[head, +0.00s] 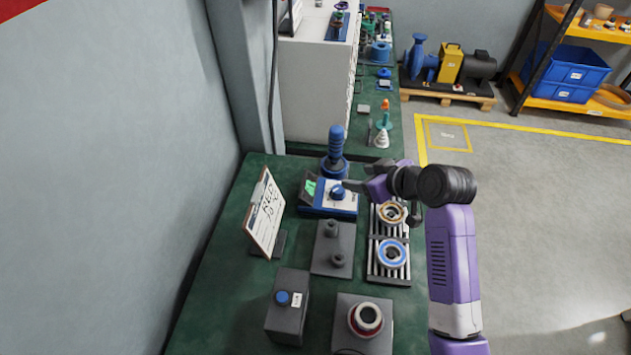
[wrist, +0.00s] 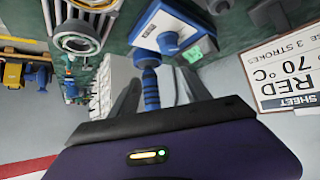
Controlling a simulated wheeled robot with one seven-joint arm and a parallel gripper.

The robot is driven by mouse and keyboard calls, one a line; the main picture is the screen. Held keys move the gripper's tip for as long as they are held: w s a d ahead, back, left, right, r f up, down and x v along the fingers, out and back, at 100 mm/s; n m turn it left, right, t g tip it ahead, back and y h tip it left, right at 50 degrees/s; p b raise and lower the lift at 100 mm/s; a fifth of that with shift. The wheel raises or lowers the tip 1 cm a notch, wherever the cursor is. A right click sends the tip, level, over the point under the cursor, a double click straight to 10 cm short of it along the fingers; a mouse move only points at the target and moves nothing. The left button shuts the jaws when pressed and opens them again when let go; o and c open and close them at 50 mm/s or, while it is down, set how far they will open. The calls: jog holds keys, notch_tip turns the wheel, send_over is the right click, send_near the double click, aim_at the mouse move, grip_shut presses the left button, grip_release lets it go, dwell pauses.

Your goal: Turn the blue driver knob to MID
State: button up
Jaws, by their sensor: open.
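The blue driver knob (head: 338,192) sits on the white face of a blue-edged driver box (head: 313,210) with a small green display on its left. In the wrist view the knob (wrist: 168,42) shows above the fingers, with the display (wrist: 193,53) beside it. Its dial marks are too small to read. My gripper (head: 352,185) reaches in from the right, close by the knob in the head view. In the wrist view the grey fingers (wrist: 158,95) are spread apart with nothing held; I cannot tell whether they touch the knob.
A ribbed blue upright handle (head: 336,145) stands right behind the driver box. A slotted rack with rings (head: 390,275) lies to its right. A grey plate with pegs (head: 333,262), a blue-button box (head: 285,318), and a clipboard (head: 265,212) reading RED 70 °C are nearby.

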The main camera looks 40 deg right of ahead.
aim_at(339, 189)
jog(key=shift+s+a+f+n+y, duration=0.3)
jog(key=shift+a+f+y, duration=0.1)
jog(key=shift+a+f, duration=0.25)
jog(key=shift+s+a+f+g, duration=0.15)
jog(key=shift+s+a+g, duration=0.1)
jog(key=shift+g, duration=0.15)
jog(key=shift+w+f, duration=0.2)
jog(key=x, duration=0.7)
jog(key=shift+w+a+f+p, duration=0.1)
jog(key=shift+f+p, duration=0.05)
jog(key=shift+p, duration=0.15)
grip_shut()
